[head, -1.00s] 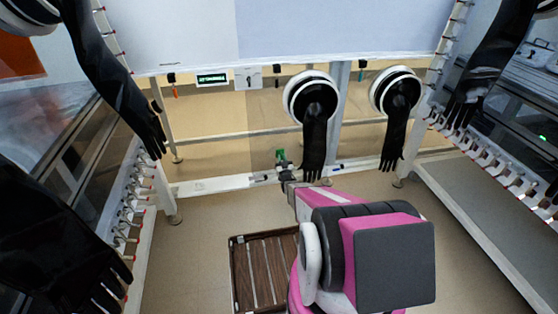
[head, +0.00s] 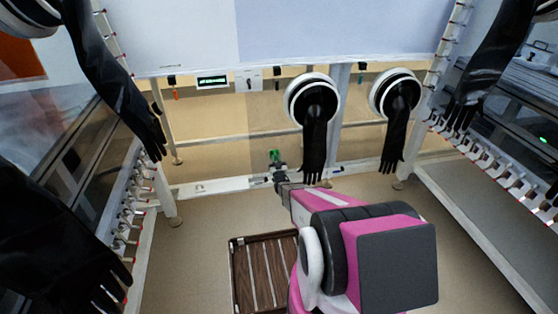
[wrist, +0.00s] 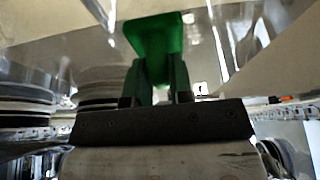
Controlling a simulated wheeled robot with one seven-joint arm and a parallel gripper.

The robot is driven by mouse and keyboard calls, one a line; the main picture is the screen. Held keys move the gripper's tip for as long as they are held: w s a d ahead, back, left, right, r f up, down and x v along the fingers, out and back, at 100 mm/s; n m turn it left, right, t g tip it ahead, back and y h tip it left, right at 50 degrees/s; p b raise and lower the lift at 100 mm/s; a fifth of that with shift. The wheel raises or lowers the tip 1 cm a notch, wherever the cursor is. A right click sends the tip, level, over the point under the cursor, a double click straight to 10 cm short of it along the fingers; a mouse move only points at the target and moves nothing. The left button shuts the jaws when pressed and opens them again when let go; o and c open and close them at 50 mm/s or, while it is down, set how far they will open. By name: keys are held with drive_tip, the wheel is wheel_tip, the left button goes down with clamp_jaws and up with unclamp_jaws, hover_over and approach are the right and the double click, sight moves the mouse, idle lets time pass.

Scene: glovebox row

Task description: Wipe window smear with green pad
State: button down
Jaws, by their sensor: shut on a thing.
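The green pad (head: 274,156) shows small near the middle of the head view, at the far end of my arm, in front of the tan lower pane. In the wrist view the green pad (wrist: 155,38) stands up from between the fingers. My gripper (head: 279,170) is shut on it; the gripper also shows in the wrist view (wrist: 157,82). I cannot tell whether the pad touches the window. I cannot clearly pick out a smear in either view.
A black glove (head: 313,135) hangs from a white port just right of my gripper, with another glove (head: 396,130) further right. More gloves hang along both side rows. A brown slatted crate (head: 262,270) is on the floor left of my arm. Open floor lies left and right.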

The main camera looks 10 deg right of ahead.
drive_tip(key=shift+w+a, duration=0.1)
drive_tip(key=shift+a, duration=2.05)
drive_tip(key=shift+r, duration=0.65)
drive_tip(key=shift+d, duration=4.05)
drive_tip(key=shift+s, duration=0.2)
drive_tip(key=s, duration=0.6)
